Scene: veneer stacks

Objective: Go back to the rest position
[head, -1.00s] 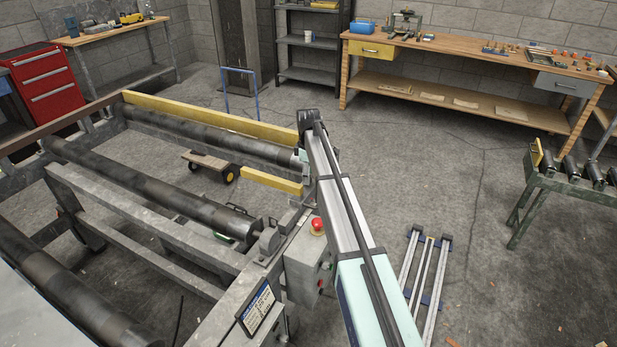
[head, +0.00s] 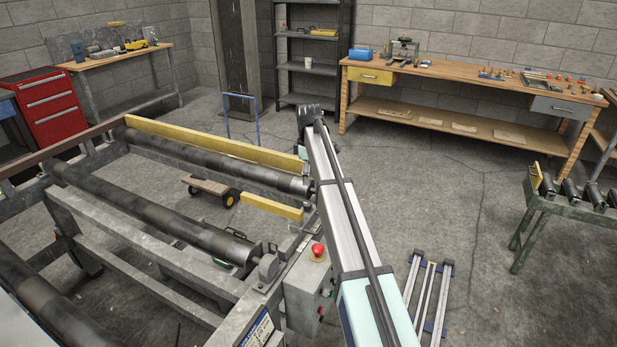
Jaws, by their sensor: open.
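My gripper is not in view in the head view, so its jaws and anything near them cannot be seen. The task names no other object. No held thing is visible.
A roller frame with dark rollers (head: 150,204) and a yellow beam (head: 215,143) fills the left. A control box with a red button (head: 317,251) stands at its near end. Railed floor equipment (head: 428,295) lies at lower right. A workbench (head: 470,75) stands behind; floor between is open.

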